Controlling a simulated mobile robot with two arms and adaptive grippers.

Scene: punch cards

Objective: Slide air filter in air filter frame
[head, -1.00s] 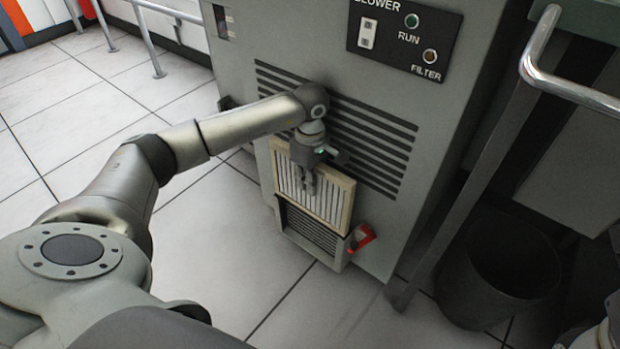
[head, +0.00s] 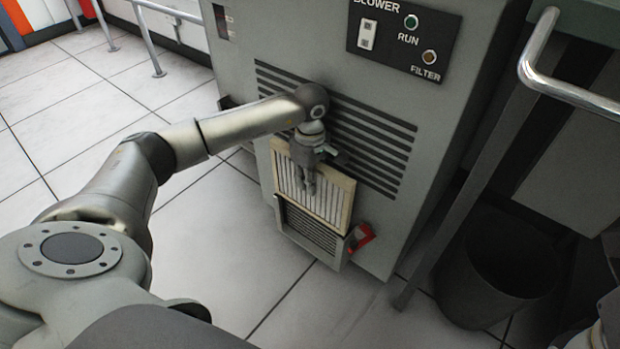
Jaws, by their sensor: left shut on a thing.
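The air filter (head: 333,206), a pleated white panel with a cream rim, stands upright at the front of the grey blower cabinet. Its lower edge is at the air filter frame (head: 307,233), a grey slotted housing low on the cabinet; most of the filter shows above it. How deep the filter sits in the frame is hard to tell. My left gripper (head: 306,188) points down in front of the pleats and is shut on the filter; its fingertips partly cover the pleats. Of my right arm, only a part shows at the lower right edge; its gripper is out of view.
A red latch or handle (head: 359,238) sits at the frame's right side. The cabinet (head: 420,120) has vent slots and a control panel (head: 403,38). A dark bin (head: 497,275) and a metal rail (head: 565,88) are at the right. The tiled floor at left is open.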

